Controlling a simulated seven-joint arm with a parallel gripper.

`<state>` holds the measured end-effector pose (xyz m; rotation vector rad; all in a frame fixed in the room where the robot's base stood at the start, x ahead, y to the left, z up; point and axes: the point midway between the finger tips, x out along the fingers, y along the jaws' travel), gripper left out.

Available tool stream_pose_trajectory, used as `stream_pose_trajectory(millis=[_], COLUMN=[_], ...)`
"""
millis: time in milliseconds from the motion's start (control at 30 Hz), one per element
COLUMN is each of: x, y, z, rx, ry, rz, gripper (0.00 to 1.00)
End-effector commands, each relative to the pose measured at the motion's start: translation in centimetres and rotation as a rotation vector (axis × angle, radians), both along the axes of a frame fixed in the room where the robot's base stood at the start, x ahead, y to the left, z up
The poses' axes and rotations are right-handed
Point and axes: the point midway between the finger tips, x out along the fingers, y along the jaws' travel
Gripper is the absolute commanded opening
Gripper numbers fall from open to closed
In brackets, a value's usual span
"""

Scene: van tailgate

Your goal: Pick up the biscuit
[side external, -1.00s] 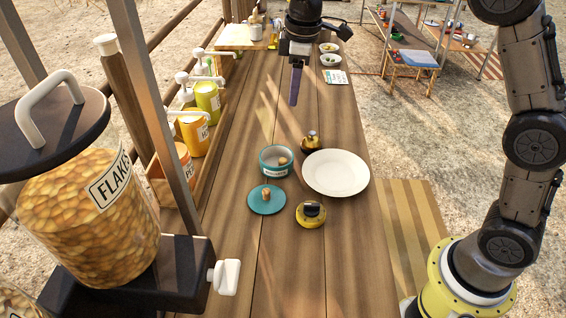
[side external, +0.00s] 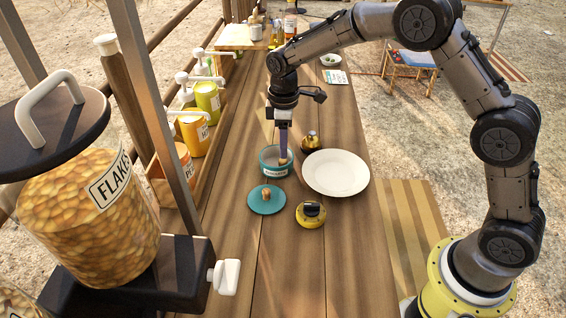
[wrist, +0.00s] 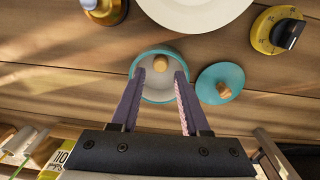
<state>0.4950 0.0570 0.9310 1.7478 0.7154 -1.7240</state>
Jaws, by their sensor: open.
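The biscuit (wrist: 160,63) is a small tan piece inside a teal pot (wrist: 137,66) with a pale inside. In the side view the biscuit (side external: 284,161) shows at the fingertips and the teal pot (side external: 270,170) stands on the wooden table. My gripper (side external: 283,155) points down into the pot's opening. In the wrist view my gripper (wrist: 162,78) is open, its two purple fingers apart, with the biscuit between and a little beyond their tips. I cannot tell whether a finger touches it.
The teal lid (side external: 267,200) with a wooden knob lies beside the pot. A yellow timer (side external: 310,214), a white plate (side external: 336,172) and a small dark and brass item (side external: 313,139) stand close by. A wooden rack of bottles (side external: 168,179) lines the left edge.

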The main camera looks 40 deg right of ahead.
Motion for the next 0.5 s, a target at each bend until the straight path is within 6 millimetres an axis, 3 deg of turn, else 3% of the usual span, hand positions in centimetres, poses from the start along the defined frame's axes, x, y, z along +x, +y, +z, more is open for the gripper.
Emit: stream_pose_trajectory(millis=[300, 500], x=[0.2, 0.2], y=[0.3, 0.2], z=[-4.2, -4.8], rx=[0.0, 0.0], ry=[0.003, 0.0], rz=[0.0, 0.0], gripper=[0.46, 0.46])
